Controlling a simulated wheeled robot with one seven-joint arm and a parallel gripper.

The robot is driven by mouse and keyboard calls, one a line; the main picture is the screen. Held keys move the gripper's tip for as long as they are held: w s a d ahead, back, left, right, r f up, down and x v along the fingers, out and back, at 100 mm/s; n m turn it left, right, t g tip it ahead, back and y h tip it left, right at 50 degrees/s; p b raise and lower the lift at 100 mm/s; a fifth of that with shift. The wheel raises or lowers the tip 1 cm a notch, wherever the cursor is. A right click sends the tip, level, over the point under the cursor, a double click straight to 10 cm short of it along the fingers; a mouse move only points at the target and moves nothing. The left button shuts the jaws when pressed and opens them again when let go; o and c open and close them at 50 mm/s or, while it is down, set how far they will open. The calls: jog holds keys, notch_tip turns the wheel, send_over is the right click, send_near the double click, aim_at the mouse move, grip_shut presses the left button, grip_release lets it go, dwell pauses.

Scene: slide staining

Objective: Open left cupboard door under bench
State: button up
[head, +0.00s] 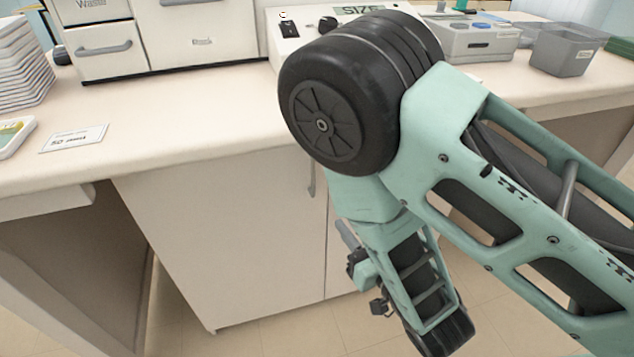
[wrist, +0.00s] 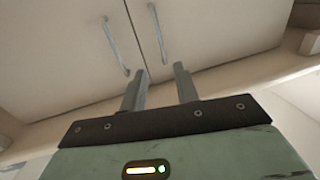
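Two pale cupboard doors sit side by side under the bench. The left door (head: 225,235) is shut in the head view, with a vertical bar handle (head: 311,180) near its right edge. The right door (head: 341,262) is mostly hidden behind my arm. The wrist view shows both doors shut, with two parallel bar handles, one at left (wrist: 115,46) and one at right (wrist: 157,32). My gripper (wrist: 160,82) is open and empty, its fingertips apart, just below the handles in that picture. It touches neither handle as far as I can see.
The bench top (head: 200,140) overhangs the doors. It carries a drawer unit (head: 110,45), stacked white trays (head: 22,65), a label card (head: 74,138) and a grey bin (head: 567,50). Open knee space lies left of the cupboard, with tiled floor in front.

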jog(key=b, duration=1)
send_near(314, 174)
jog(key=p+x, duration=0.2)
jog(key=x, duration=0.7)
jog(key=shift+p, duration=0.35)
jog(key=shift+s, duration=0.1)
grip_shut()
